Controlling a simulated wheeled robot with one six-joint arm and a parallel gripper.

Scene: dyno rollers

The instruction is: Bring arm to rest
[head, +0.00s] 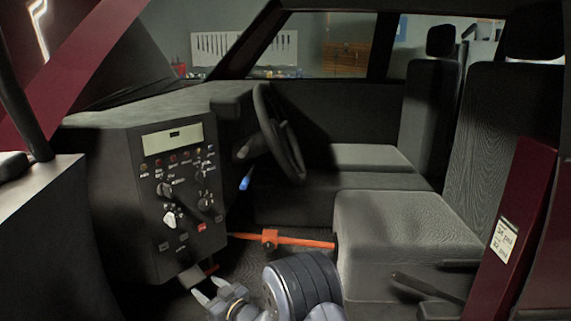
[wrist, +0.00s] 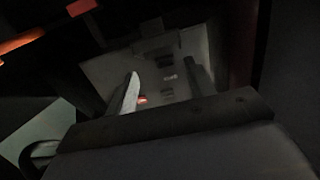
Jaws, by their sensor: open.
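My gripper (head: 209,289) is low in the car's footwell, below the console, with its two pale fingers apart and nothing visible between them. My arm comes in from the bottom edge of the head view. In the wrist view my gripper (wrist: 163,75) shows one light finger and one dark finger, spread apart. Beyond them is a dim grey surface with dark slots and a small glowing red spot (wrist: 142,100). The wrist view is too dark to tell what that surface is.
A black control console (head: 180,195) with knobs and a display stands left above my gripper. An orange bar (head: 285,240) crosses the footwell behind it. The steering wheel (head: 280,135) is above. A grey seat (head: 400,225) is right, and a dark red door pillar (head: 515,235) stands farther right.

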